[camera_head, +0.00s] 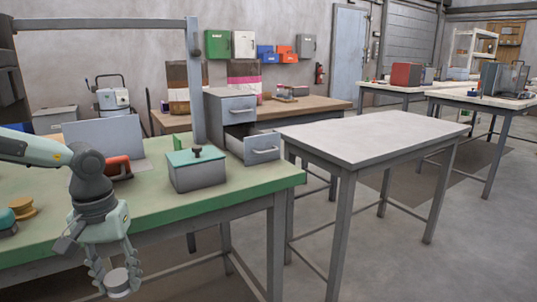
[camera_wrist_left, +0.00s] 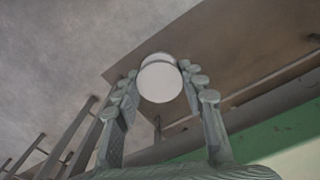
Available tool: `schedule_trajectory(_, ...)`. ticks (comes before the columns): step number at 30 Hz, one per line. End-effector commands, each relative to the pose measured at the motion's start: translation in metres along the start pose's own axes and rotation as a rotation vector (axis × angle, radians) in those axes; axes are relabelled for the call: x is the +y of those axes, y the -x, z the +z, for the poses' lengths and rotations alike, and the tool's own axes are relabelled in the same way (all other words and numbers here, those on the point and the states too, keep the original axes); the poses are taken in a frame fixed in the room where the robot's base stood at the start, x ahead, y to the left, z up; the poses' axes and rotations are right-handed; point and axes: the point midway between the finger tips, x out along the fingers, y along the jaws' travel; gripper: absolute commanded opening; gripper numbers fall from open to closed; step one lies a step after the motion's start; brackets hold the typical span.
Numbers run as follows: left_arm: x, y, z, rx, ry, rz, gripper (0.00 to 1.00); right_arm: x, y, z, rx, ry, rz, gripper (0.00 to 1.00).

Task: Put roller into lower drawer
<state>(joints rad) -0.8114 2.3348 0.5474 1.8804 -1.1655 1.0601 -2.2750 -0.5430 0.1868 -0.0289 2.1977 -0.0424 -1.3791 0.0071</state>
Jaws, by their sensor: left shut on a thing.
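My left gripper (camera_head: 116,272) hangs pointing down in front of the green bench's near edge. It is shut on a short, pale grey cylindrical roller (camera_head: 119,285). In the left wrist view the roller (camera_wrist_left: 160,80) sits between the fingertips with its round white end showing. The inside of the lower drawer is mostly hidden. My right gripper is not in view.
The green bench (camera_head: 230,192) holds a grey box with a green lid and black knob (camera_head: 197,168) just before the cabinet, a red object (camera_head: 118,167) and a yellow spool (camera_head: 22,208). A bare grey table (camera_head: 375,135) stands to the right, with open floor around it.

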Motion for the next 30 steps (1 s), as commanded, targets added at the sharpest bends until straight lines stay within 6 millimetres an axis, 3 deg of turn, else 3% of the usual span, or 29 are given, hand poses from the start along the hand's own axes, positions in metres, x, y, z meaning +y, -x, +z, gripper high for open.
schedule_trajectory(3,-0.049,0.018,-0.007,0.007,0.098,0.006,0.07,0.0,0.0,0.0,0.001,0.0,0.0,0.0)
schedule_trajectory(7,-0.115,0.033,-0.002,0.006,0.235,0.011,0.07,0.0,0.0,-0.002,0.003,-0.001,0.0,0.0)
schedule_trajectory(9,-0.145,0.035,0.007,0.005,0.304,0.012,0.07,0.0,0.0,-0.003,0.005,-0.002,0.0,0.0)
schedule_trajectory(12,-0.174,0.029,0.021,0.002,0.38,0.012,0.07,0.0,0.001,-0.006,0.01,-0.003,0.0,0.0)
schedule_trajectory(18,-0.198,0.004,0.045,0.0,0.472,0.013,0.07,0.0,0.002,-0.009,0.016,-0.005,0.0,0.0)
schedule_trajectory(24,-0.195,-0.016,0.055,-0.002,0.496,0.009,0.07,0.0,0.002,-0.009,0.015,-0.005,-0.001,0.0)
schedule_trajectory(30,-0.194,-0.018,0.055,0.004,0.498,0.008,0.07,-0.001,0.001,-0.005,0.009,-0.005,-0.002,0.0)
